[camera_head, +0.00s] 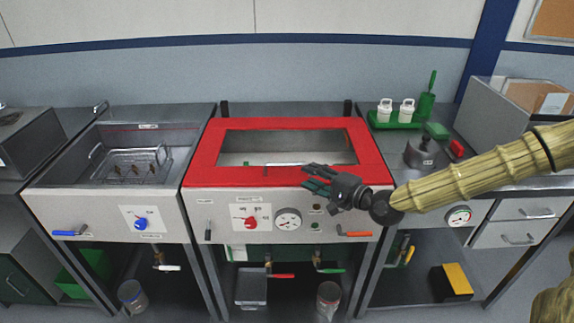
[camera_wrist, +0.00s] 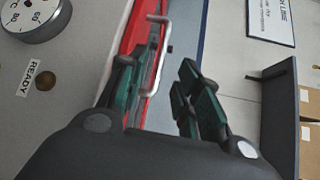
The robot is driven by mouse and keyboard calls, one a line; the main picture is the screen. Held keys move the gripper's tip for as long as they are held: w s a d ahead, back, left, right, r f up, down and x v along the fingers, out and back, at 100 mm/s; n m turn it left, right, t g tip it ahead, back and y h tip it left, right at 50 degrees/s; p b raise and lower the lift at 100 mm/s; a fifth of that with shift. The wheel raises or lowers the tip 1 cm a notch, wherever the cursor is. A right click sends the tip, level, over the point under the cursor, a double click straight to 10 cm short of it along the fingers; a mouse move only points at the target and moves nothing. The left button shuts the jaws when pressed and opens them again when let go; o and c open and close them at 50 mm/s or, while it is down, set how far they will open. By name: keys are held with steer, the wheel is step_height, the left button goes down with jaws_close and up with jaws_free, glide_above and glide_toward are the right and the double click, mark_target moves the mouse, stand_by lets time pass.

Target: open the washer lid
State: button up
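The washer lid (camera_head: 200,152) is a red frame around a clear window. It lies shut on the middle machine in the head view, and its red edge (camera_wrist: 138,30) shows in the wrist view. A pale bar handle (camera_wrist: 157,60) is on the lid's front part. My gripper (camera_head: 310,178) is at the lid's front edge, just right of the handle's middle. In the wrist view my gripper (camera_wrist: 157,78) is open, with the handle appearing between its dark green fingers. I cannot tell whether either finger touches the handle.
The washer's front panel carries a red knob (camera_head: 250,223), a round gauge (camera_head: 288,219) and an orange lever (camera_head: 354,234). An open basin with a wire basket (camera_head: 130,165) is on the left. A green tray (camera_head: 395,122) with white bottles stands at the back right.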

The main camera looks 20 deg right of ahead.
mark_target(287, 165)
steer(key=shift+p+x, duration=1.05)
steer(key=shift+x, duration=4.35)
steer(key=shift+r, duration=0.15)
steer(key=shift+d, duration=0.1)
jaws_close()
